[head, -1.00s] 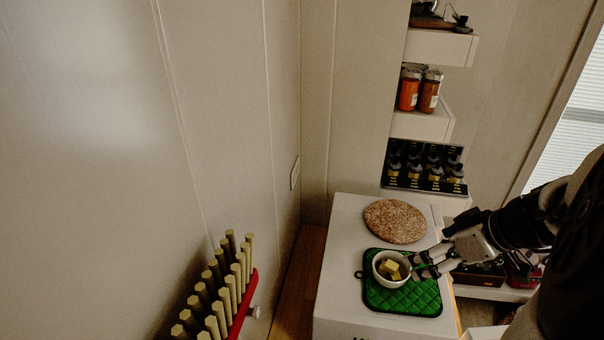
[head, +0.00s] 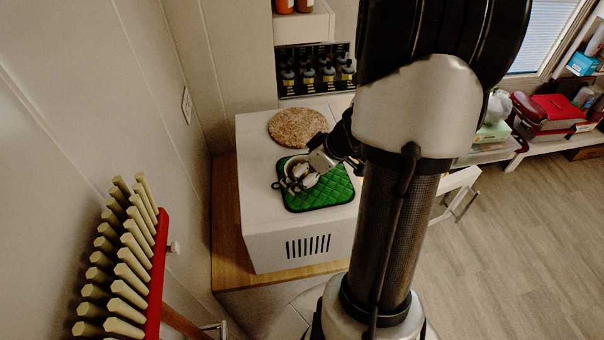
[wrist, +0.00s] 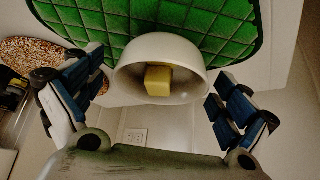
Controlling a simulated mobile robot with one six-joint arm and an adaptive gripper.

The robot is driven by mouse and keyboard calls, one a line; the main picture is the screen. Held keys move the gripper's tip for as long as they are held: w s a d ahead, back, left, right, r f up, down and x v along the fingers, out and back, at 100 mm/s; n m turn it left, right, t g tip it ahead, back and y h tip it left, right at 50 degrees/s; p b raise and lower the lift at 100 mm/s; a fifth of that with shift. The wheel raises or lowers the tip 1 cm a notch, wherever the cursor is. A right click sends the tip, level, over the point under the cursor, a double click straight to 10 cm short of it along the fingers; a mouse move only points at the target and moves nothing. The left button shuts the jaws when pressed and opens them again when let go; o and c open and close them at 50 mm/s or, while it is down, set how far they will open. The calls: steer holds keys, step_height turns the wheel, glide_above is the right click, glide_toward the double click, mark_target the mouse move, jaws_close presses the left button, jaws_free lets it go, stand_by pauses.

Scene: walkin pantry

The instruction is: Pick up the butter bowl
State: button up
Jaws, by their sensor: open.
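The butter bowl (wrist: 182,50) is a small white bowl with a yellow block of butter (wrist: 158,81) in it. In the head view the bowl (head: 290,164) sits on a green quilted mat (head: 330,190), partly hidden by my gripper (head: 299,183). In the wrist view my gripper (wrist: 155,105) is open, with one finger on each side of the bowl.
The mat lies on a white box-like unit (head: 257,200) with a slotted front. A round speckled brown board (head: 298,127) lies behind the mat. Dark bottles (head: 315,72) stand on a shelf behind. A red-backed brush with pale bristles (head: 158,270) is at the left.

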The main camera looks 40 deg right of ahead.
steer(key=shift+w+f, duration=0.3)
steer(key=shift+f, duration=0.1)
steer(key=shift+a, duration=0.1)
steer(key=c, duration=1.2)
